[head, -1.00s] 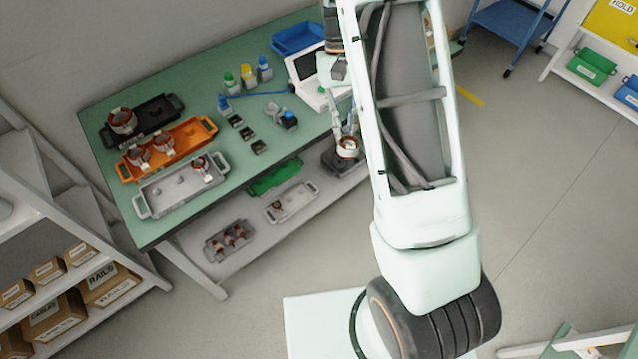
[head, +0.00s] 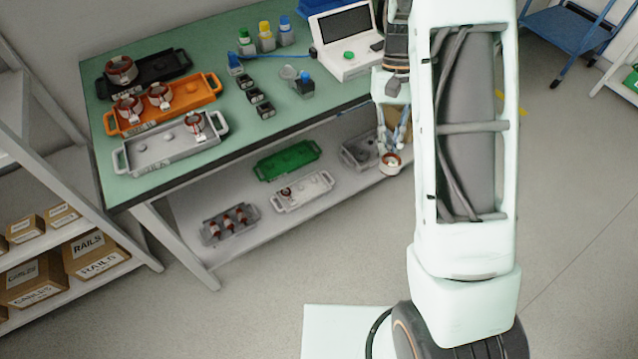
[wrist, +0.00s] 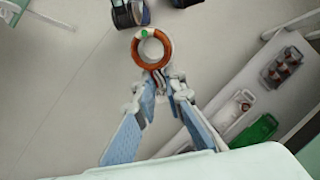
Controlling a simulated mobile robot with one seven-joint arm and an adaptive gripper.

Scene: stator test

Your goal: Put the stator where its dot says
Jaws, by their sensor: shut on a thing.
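My gripper (head: 391,150) is shut on a stator (head: 390,162), a white ring with copper-brown windings. It hangs in front of the workbench, near the right end of the lower shelf. In the wrist view the held stator (wrist: 152,48) shows a green dot on its rim, beyond the fingers. On the bench stand a black tray (head: 177,62) with one stator, an orange tray (head: 205,97) with two and a grey tray (head: 140,157) with one. On the lower shelf are an empty green tray (head: 287,160), a white tray (head: 318,188) with one stator and a grey tray (head: 213,236) with several.
Another grey tray (head: 352,158) sits at the shelf's right, partly behind my gripper. The bench top (head: 240,140) overhangs the shelf (head: 260,225). Bottles, small dark blocks and a white console (head: 345,45) stand on the bench. A rack of boxes (head: 95,253) stands left.

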